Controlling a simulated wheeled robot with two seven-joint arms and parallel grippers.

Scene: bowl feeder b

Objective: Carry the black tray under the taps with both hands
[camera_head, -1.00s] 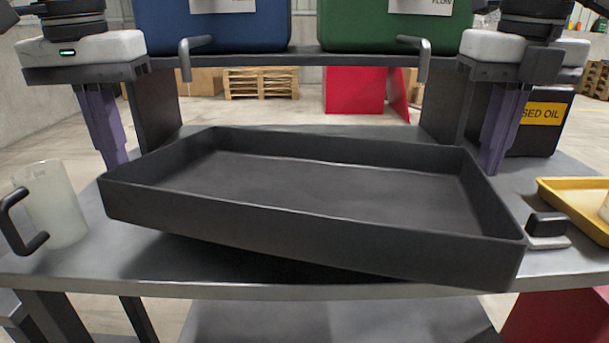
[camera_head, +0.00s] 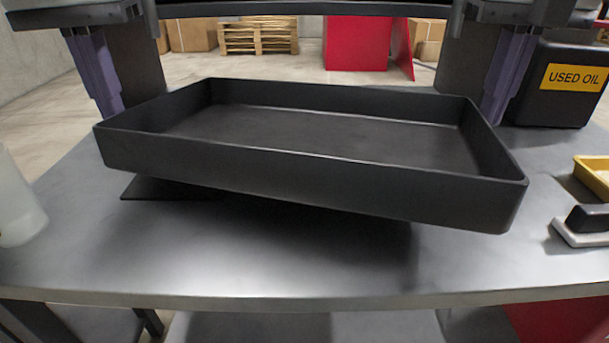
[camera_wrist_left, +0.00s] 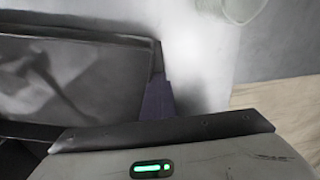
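The black tray (camera_head: 300,172) is in the middle of the head view, held above the table and slightly tilted. A dark area shows beneath it. My left gripper (camera_head: 98,75) has purple fingers pointing down at the tray's left side. My right gripper (camera_head: 507,78) points down at its right side. The fingertips are partly hidden by the tray walls, but the raised tray shows both shut on it. In the left wrist view a purple finger (camera_wrist_left: 157,99) stands at the tray's edge (camera_wrist_left: 75,45). The taps are out of view above the top edge now.
The grey table (camera_head: 250,265) is bare in front of the tray. A translucent jug (camera_head: 14,205) stands at left. A yellow tray (camera_head: 594,172), a black-handled item (camera_head: 588,222) and a used-oil box (camera_head: 563,88) are at right. Dark uprights (camera_head: 140,60) flank the back.

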